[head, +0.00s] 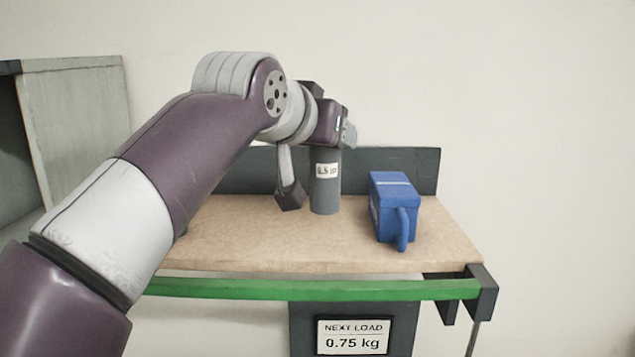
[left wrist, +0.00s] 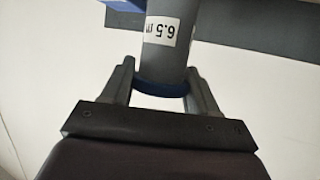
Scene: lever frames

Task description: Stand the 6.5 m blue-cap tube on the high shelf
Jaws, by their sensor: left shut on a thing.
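The grey tube (head: 325,190) with a white label reading about 6.5 m is upright over the wooden shelf board (head: 230,235). Its lower end looks at the board's surface, but I cannot tell whether it touches. My left gripper (head: 340,138) is at its top end, with the tube's cap hidden in the head view. In the left wrist view the gripper's fingers (left wrist: 160,78) are shut around the tube (left wrist: 165,58) at its blue cap (left wrist: 160,88). My right gripper is not in view.
A blue jug (head: 395,205) stands right of the tube. A pale handled piece with a dark block end (head: 288,195) is close on the tube's left. A green rail (head: 320,290) runs along the board's front, above a sign reading NEXT LOAD 0.75 kg (head: 352,337). A grey cabinet (head: 80,125) is at left.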

